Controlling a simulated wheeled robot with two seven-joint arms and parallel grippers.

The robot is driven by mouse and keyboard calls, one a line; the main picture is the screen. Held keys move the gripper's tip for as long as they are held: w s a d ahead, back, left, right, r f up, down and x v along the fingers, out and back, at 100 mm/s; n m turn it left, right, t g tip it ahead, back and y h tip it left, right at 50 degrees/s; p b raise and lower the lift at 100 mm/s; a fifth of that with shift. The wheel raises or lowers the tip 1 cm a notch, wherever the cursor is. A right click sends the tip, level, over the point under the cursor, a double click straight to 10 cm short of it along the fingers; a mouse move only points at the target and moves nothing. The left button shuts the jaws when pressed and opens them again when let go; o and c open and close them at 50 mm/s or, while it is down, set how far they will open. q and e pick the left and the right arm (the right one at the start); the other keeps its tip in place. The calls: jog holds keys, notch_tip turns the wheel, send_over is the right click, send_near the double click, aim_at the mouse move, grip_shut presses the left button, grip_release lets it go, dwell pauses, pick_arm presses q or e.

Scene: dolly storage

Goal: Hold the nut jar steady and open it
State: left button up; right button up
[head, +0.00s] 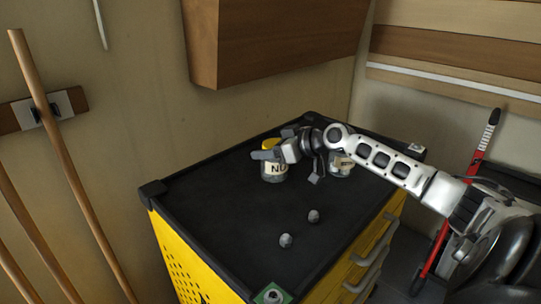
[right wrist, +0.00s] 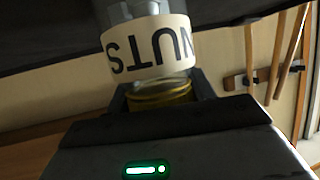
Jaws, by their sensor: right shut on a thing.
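The nut jar (head: 275,170) is clear with a pale label and a yellow lid (head: 270,143). It stands upright on the black top of the yellow dolly, toward the back. My right gripper (head: 276,146) reaches in from the right and is shut on the yellow lid. The right wrist view shows the NUTS label (right wrist: 150,47) upside down, with the lid (right wrist: 158,94) between the fingers. The lid appears to be on the jar. My left gripper is not in view, and nothing of it shows at the jar.
The dolly top (head: 230,210) is mostly clear. Two grey nuts, one (head: 313,216) behind the other (head: 286,240), lie toward the front. A second labelled jar (head: 343,166) stands partly hidden behind my right arm. A green item (head: 272,294) is at the front edge.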

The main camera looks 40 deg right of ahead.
jog(key=shift+r, duration=0.8)
jog(key=s+r, duration=0.1)
jog(key=r, duration=0.1)
jog(key=s+r, duration=0.2)
jog(key=s+r+b, duration=0.1)
jog(key=r, duration=0.1)
jog(key=shift+s+a+r, duration=0.2)
jog(key=shift+s+r, duration=0.1)
jog(key=shift+r, duration=0.1)
jog(key=s+r, duration=0.4)
jog(key=s, duration=0.5)
jog(key=shift+s+a+r, duration=0.15)
jog(key=shift+a+r, duration=0.1)
jog(key=shift+a, duration=0.05)
